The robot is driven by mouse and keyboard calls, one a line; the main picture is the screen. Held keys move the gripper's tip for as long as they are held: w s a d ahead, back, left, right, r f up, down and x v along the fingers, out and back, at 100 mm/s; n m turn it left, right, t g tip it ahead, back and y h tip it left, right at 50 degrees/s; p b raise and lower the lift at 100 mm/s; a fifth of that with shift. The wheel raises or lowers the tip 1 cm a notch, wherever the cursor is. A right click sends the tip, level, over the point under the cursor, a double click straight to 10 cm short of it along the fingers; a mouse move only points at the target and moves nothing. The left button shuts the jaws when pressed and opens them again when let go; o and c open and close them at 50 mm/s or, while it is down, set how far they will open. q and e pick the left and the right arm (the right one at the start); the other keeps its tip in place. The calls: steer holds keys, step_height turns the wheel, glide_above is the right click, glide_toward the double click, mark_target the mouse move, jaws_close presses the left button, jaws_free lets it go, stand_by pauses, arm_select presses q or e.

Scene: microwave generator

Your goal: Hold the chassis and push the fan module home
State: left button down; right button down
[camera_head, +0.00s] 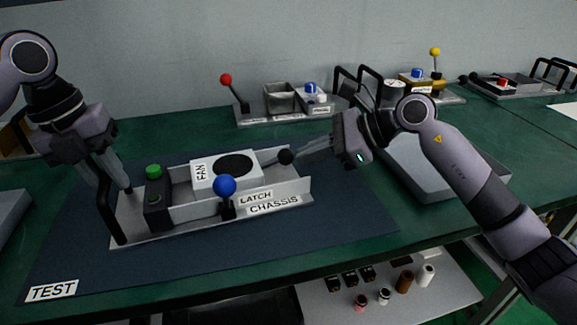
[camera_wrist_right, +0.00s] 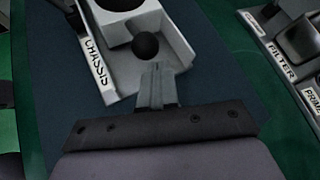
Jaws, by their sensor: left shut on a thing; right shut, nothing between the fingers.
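The grey chassis (camera_head: 290,192), labelled CHASSIS, lies on the dark TEST mat; its label also shows in the right wrist view (camera_wrist_right: 97,65). The white fan module (camera_head: 205,177), with a dark round opening, sits inside it. A black ball knob (camera_head: 285,157) on a thin rod is at the fan's right end, also in the right wrist view (camera_wrist_right: 145,46). The blue-knobbed latch (camera_head: 225,187) stands upright at the front wall. My left gripper (camera_head: 112,180) is shut on the chassis's black left handle (camera_head: 106,212). My right gripper (camera_head: 303,153) is shut and empty, its tips at the knob; contact is unclear.
A green-buttoned block (camera_head: 154,188) stands in the chassis's left end. Behind is a unit with a red-knobbed lever (camera_head: 227,80). A grey tray (camera_head: 435,180) lies to the right under my right arm. The mat (camera_head: 200,262) in front is clear.

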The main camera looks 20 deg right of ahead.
arm_select(q)
steer(key=shift+f, duration=0.25)
arm_select(e)
steer(key=shift+a+r, duration=0.1)
steer(key=shift+a, duration=0.15)
arm_select(q)
steer(key=shift+d, duration=0.1)
arm_select(e)
steer(key=shift+s+a, duration=0.1)
steer(key=shift+a, duration=0.95)
steer(key=shift+d+r, duration=1.3)
steer(key=shift+r, duration=0.1)
steer(key=v, duration=1.2)
